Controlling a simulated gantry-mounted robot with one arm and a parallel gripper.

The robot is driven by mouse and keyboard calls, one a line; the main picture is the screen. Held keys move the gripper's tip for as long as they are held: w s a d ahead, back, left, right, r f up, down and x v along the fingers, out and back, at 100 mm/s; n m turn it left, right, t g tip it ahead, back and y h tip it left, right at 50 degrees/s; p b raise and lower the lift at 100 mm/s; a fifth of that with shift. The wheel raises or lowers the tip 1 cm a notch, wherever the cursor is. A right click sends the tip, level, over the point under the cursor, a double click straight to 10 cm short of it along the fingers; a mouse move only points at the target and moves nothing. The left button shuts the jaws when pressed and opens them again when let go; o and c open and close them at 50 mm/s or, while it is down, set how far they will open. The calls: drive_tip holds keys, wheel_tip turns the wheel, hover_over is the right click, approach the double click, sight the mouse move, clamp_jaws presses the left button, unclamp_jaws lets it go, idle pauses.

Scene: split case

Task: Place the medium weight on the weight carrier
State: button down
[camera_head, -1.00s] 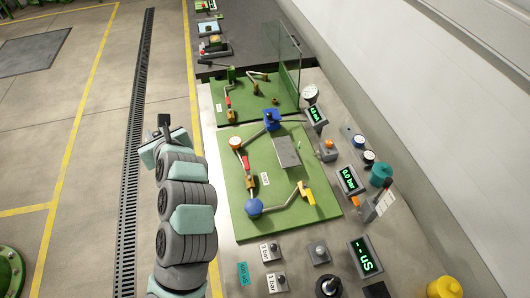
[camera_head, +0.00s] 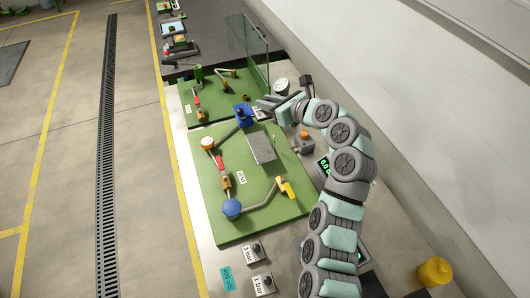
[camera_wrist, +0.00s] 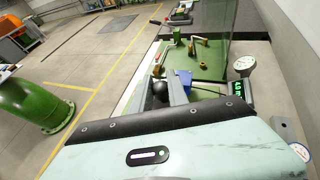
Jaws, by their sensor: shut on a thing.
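My gripper (camera_head: 264,107) is at the far end of the green board, beside a blue fitting (camera_head: 243,114). In the wrist view, a dark rounded thing (camera_wrist: 160,89) shows at the fingers of my gripper (camera_wrist: 168,84), which are shut on it. It is probably the medium weight, but most of it is hidden and its size cannot be told. The blue fitting also shows in the wrist view (camera_wrist: 186,76), just beyond the fingers. I cannot make out a weight carrier for sure in either view.
The green board (camera_head: 212,176) carries pipes, a grey plate (camera_head: 262,148) and a yellow handle (camera_head: 287,186). A clear upright panel (camera_head: 254,48) stands beyond my gripper. A dial gauge (camera_wrist: 244,63) is to the right. My arm covers much of the right side of the bench.

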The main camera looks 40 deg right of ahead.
wheel_tip(320, 180, down, 19)
drive_tip(key=b, duration=0.2)
drive_tip(key=shift+f+b, duration=0.15)
drive_tip(key=shift+b, duration=0.15)
drive_tip(key=shift+f, duration=0.1)
drive_tip(key=c, duration=1.3)
unclamp_jaws()
drive_tip(key=shift+s+r, duration=0.15)
drive_tip(key=shift+r, duration=0.05)
drive_tip(key=p+v, duration=0.1)
drive_tip(key=v, duration=1)
drive_tip(key=shift+s+r, duration=0.15)
drive_tip(key=shift+s, duration=0.15)
